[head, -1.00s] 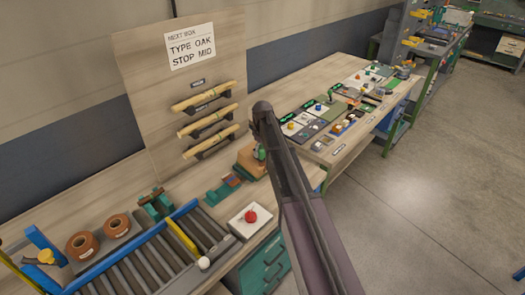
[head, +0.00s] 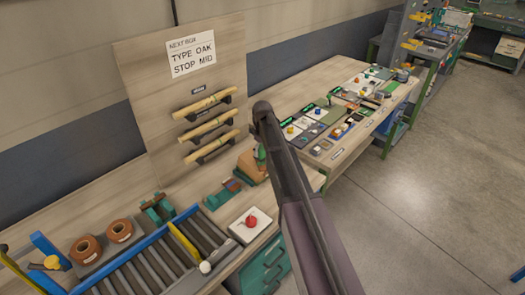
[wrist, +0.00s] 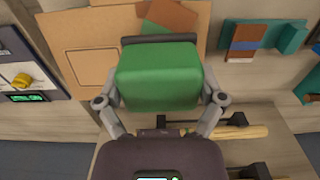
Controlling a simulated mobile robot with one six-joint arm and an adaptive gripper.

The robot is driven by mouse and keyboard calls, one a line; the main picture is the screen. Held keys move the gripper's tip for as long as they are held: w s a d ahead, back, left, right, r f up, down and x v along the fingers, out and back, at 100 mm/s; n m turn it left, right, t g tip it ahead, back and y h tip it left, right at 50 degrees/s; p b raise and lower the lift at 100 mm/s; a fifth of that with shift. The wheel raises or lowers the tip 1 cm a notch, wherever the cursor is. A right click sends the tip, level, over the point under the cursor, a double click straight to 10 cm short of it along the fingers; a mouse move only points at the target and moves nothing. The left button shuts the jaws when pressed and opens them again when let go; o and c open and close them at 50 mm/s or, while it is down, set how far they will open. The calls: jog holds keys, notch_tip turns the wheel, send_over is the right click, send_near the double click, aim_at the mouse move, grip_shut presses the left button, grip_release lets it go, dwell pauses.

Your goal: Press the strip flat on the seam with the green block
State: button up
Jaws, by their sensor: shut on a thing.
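My gripper (wrist: 161,98) is shut on the green block (wrist: 158,72), with one finger on each side of it. The block is in front of a tan cardboard box (wrist: 88,55) in the wrist view. A brown strip (wrist: 172,16) shows on the box just beyond the block, with a green patch beside it. The block hides the rest of the strip and the seam. I cannot tell whether the block touches the strip. In the head view the box (head: 248,168) stands on the bench, partly behind my arm, with a little of the green block (head: 260,153) above it.
A teal fixture (wrist: 290,36) with a brown and blue piece stands beside the box. A roller conveyor (head: 160,262), two brown tape rolls (head: 87,248) and a red button box (head: 250,224) are nearby. Wooden rods (head: 207,125) hang on the back board. Another bench with panels stands beyond.

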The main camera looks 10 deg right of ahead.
jog(key=shift+r+p, duration=1.9)
jog(key=shift+r, duration=0.25)
jog(key=shift+f, duration=0.15)
